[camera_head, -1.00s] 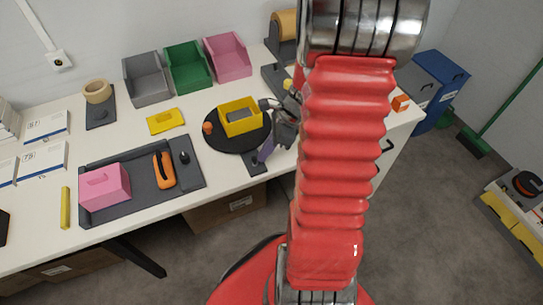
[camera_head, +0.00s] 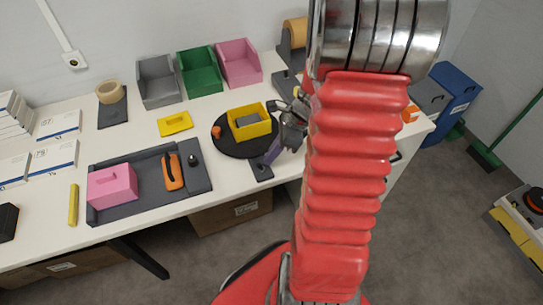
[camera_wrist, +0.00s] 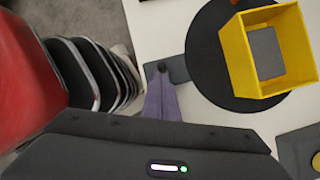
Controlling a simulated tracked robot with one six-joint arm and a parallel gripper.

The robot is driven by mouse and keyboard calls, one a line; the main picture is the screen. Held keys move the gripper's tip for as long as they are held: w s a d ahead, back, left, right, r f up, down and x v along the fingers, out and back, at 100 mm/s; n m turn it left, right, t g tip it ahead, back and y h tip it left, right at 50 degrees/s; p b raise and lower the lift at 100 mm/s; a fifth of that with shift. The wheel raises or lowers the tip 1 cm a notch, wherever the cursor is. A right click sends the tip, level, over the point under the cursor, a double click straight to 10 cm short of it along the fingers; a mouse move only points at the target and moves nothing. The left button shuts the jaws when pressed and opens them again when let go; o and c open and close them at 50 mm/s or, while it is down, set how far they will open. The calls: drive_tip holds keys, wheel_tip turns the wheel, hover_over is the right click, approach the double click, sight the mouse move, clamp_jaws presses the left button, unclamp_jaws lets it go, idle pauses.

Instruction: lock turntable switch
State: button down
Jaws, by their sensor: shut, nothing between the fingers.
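The black round turntable (camera_head: 226,143) lies on the white table and bears a yellow open box (camera_head: 262,129). Both show in the wrist view, the turntable (camera_wrist: 205,60) and the box (camera_wrist: 240,55). A small dark grey plate (camera_head: 262,174) juts from the turntable's front edge and carries a small dark knob, apparently the switch (camera_wrist: 162,66). My gripper (camera_wrist: 160,74) has purple fingers, shut and empty, with the tips right at the knob. In the head view my gripper (camera_head: 267,160) points down at the plate. I cannot tell whether the tips touch the knob.
A grey tray (camera_head: 145,197) with a pink block (camera_head: 112,186) and an orange tool (camera_head: 172,172) lies left of the turntable. A small yellow tray (camera_head: 175,124) lies behind. Grey, green and pink bins stand at the wall. The table's front edge is close to the plate.

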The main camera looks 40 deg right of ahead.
drive_tip(key=shift+s+d+r, duration=0.25)
drive_tip(key=shift+s+d, duration=0.15)
drive_tip(key=shift+d, duration=0.1)
wheel_tip(320, 180, up, 11)
drive_tip(key=s, duration=0.2)
drive_tip(key=shift+d+f, duration=0.2)
drive_tip(key=shift+s, duration=0.1)
idle(0.6)
